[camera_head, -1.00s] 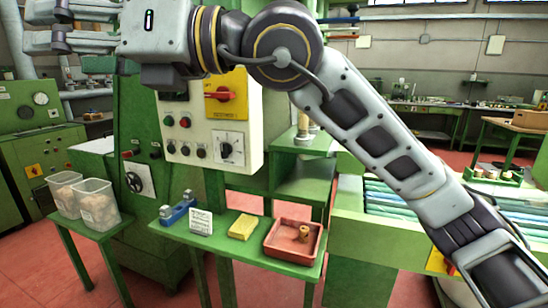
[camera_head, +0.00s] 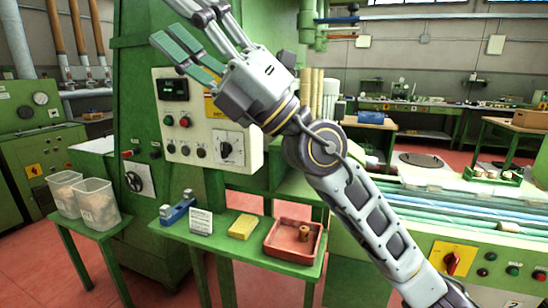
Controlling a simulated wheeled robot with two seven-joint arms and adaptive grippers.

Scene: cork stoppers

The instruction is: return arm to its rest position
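My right arm (camera_head: 360,208) comes in from the lower right and reaches up to the upper left. My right gripper (camera_head: 190,38) is at the upper left, raised in front of the green machine and above its control panel. Its fingers are spread apart with nothing seen between them. A brown cork stopper (camera_head: 303,233) stands in a red tray (camera_head: 287,256) on the small green table, well below and apart from the gripper. My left gripper is not in view.
On the green table (camera_head: 243,256) are a yellow block (camera_head: 243,226), a white card (camera_head: 201,221) and a blue holder (camera_head: 177,208). Two clear bins (camera_head: 98,204) stand at left. The control panel (camera_head: 206,130) is close behind the arm. A bench with blue bars is at right.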

